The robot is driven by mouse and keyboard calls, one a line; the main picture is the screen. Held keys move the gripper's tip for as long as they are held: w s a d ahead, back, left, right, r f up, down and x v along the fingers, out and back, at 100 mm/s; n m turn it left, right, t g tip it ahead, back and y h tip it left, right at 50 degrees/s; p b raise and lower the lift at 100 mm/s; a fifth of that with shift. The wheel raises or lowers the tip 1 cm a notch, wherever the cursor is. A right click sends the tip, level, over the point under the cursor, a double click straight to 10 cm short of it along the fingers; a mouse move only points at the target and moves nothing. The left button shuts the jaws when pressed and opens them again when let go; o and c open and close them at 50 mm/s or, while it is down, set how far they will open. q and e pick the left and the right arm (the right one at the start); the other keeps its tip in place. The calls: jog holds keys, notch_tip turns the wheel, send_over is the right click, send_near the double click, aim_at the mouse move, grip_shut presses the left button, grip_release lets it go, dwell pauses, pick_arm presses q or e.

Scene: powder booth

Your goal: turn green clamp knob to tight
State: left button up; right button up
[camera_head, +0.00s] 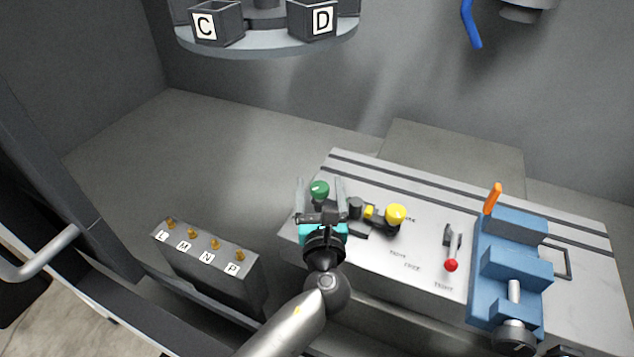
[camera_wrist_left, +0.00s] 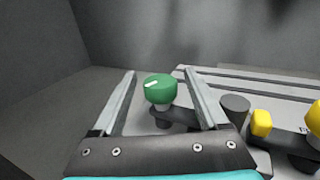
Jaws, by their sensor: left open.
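The green clamp knob (camera_head: 319,189) stands at the left end of the grey slotted table (camera_head: 440,185). In the left wrist view the green knob (camera_wrist_left: 160,89) has a white mark on its top, pointing up and to the right. My left gripper (camera_head: 320,190) is open, with its two fingers to the left and right of the knob. In the left wrist view the fingers (camera_wrist_left: 161,85) show gaps to the knob on both sides. The label beside the green knob is hidden. My right gripper is not in view.
A yellow knob (camera_head: 396,213) sits just right of the green one. A red-tipped lever (camera_head: 451,264) and a blue vise (camera_head: 515,265) with an orange handle stand further right. A box with brass pegs (camera_head: 208,252) is at lower left. A turntable (camera_head: 270,42) holds lettered bins behind.

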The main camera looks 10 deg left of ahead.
pick_arm(q)
jog(key=shift+d, duration=0.1)
jog(key=shift+c, duration=0.4)
grip_shut()
